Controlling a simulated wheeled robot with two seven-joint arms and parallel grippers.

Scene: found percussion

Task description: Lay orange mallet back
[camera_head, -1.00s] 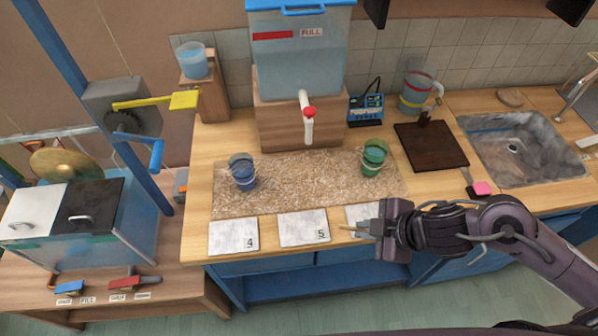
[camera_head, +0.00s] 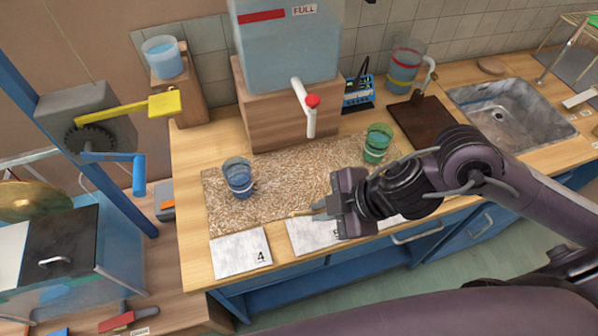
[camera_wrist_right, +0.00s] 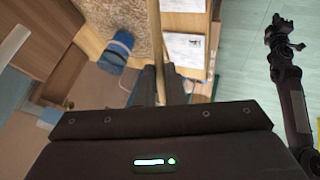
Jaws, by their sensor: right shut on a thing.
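My right gripper (camera_head: 326,208) is shut on a thin wooden stick (camera_wrist_right: 153,35), which I take to be the orange mallet's handle. The stick's pale end (camera_head: 300,212) pokes out to the left of the jaws in the head view. No orange head shows, so I cannot tell where it is. The gripper is above the counter's front edge, over the white card (camera_head: 305,236) to the right of card 4 (camera_head: 240,252). My left gripper (camera_wrist_right: 280,32) shows small at the right of the right wrist view, away from the counter; its jaws are unclear.
A blue cup (camera_head: 238,178) and a green cup (camera_head: 377,143) stand on the speckled mat (camera_head: 285,185). The water tank's red-tipped tap (camera_head: 311,103) hangs behind. A dark board (camera_head: 425,125) and sink (camera_head: 510,115) are at right. A red-handled thing (camera_head: 118,320) lies lower left.

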